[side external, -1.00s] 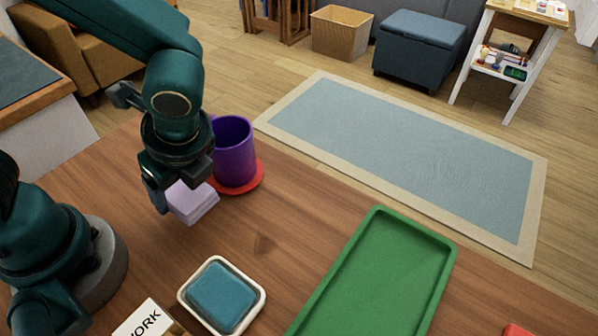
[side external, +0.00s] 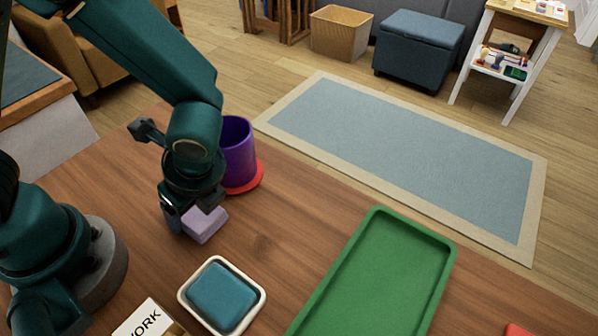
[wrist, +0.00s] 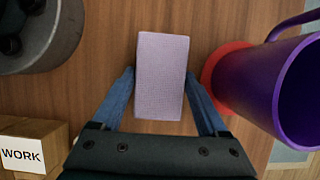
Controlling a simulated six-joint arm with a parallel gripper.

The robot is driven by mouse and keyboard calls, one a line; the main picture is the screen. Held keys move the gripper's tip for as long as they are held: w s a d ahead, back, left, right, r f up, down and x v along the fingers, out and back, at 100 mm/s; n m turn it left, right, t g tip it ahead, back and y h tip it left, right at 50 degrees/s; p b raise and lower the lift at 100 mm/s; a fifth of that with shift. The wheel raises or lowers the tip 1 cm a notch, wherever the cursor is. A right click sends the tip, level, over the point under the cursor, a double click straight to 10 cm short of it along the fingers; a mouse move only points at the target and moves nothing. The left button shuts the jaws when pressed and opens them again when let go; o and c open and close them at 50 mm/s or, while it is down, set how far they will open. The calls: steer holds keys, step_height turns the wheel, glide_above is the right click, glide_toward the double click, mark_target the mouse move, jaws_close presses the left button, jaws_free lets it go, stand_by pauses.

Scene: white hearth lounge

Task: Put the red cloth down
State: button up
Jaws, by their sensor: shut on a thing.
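My gripper (side external: 186,222) is shut on a lavender, folded-cloth-like block (side external: 206,226), low over the wooden table. In the wrist view the block (wrist: 162,75) sits between the two blue fingers. I cannot tell whether its underside touches the table. No cloth that is clearly red is in view. A red item (side external: 517,330) shows only as a cut-off corner at the bottom right edge of the side view, and I cannot tell what it is.
A purple mug (side external: 237,152) stands on a red round coaster (side external: 257,178), just behind my gripper. In front are a white dish (side external: 183,294) holding a blue block (side external: 222,296), and a WORK sign (side external: 143,319). A green tray (side external: 385,270) lies right; bare table lies between.

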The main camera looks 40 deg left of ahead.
steer(key=o, duration=1.2)
steer(key=shift+f, duration=0.25)
steer(key=v, duration=1.2)
step_height(320, 180, up, 5)
steer(key=n+t+h, duration=0.4)
steer(key=n, duration=1)
glide_above(194, 213)
steer(key=a, duration=0.3)
steer(key=n, duration=0.2)
steer(key=s+a+n+t, duration=0.1)
steer(key=n, duration=0.1)
steer(key=shift+s+t+h, duration=0.1)
steer(key=shift+t+h, duration=0.2)
